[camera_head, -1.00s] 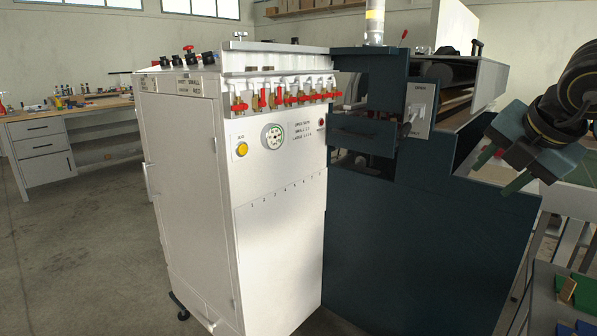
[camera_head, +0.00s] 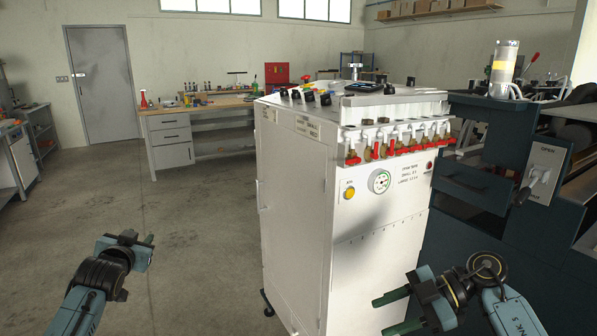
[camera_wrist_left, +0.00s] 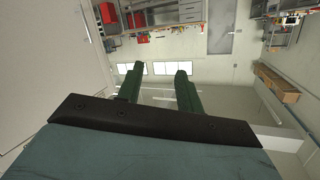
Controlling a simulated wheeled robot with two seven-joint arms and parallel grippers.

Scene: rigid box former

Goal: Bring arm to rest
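My left gripper (camera_head: 140,242) is at the lower left of the head view, over bare floor and clear of everything. Its two green fingers stand apart with nothing between them in the left wrist view (camera_wrist_left: 158,82). My right gripper (camera_head: 381,317) is at the lower right, in front of the white cabinet's lower right side in the picture. Its green fingers point left, spread apart and empty. Whether it touches the cabinet cannot be told for certain, but no contact shows.
The white cabinet (camera_head: 295,200) with red-handled valves stands in the middle. The dark machine (camera_head: 470,235) is right of it. A workbench (camera_head: 170,138) and a grey door (camera_head: 100,85) are at the back. The floor (camera_head: 200,240) left of the cabinet is clear.

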